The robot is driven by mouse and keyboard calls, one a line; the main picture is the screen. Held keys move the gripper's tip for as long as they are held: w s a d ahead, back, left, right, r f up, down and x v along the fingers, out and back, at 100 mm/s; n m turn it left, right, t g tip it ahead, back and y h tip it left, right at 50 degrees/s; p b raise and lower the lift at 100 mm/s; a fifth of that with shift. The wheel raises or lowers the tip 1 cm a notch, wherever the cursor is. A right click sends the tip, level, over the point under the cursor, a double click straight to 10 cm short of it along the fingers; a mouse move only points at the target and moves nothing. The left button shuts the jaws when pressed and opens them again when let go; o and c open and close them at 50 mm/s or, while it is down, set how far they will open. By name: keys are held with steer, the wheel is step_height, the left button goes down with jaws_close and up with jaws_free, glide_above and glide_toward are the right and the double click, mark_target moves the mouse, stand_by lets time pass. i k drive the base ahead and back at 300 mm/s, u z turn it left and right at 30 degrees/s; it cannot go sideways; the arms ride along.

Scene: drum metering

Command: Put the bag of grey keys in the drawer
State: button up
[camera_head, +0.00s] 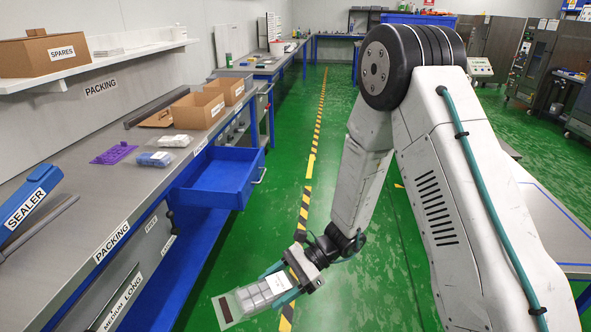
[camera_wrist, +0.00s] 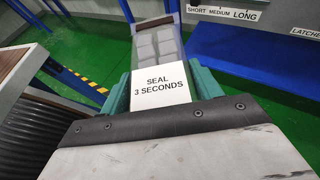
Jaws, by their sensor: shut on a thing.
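My gripper (camera_head: 284,285) is shut on a clear flat bag of grey keys (camera_head: 256,297), held over the green floor in front of the bench. The bag shows several grey blocks and points down and left, away from my wrist. In the wrist view, the teal fingers of my gripper (camera_wrist: 160,95) grip the bag (camera_wrist: 153,46) at its near end, where a white label reads "SEAL 3 SECONDS". The blue drawer (camera_head: 216,176) is pulled out from the bench, up and left of the bag. Its visible inside looks empty.
The packing bench (camera_head: 95,215) runs along the left. On it lie a blue-filled bag (camera_head: 156,158), a white bag (camera_head: 175,140), a purple piece (camera_head: 113,152), an open carton (camera_head: 197,109) and a blue sealer (camera_head: 30,201). Green floor is clear beside the drawer.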

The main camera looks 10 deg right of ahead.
mark_target(234, 185)
steer(key=z, duration=0.55)
steer(key=i, duration=3.85)
steer(key=u, duration=2.4)
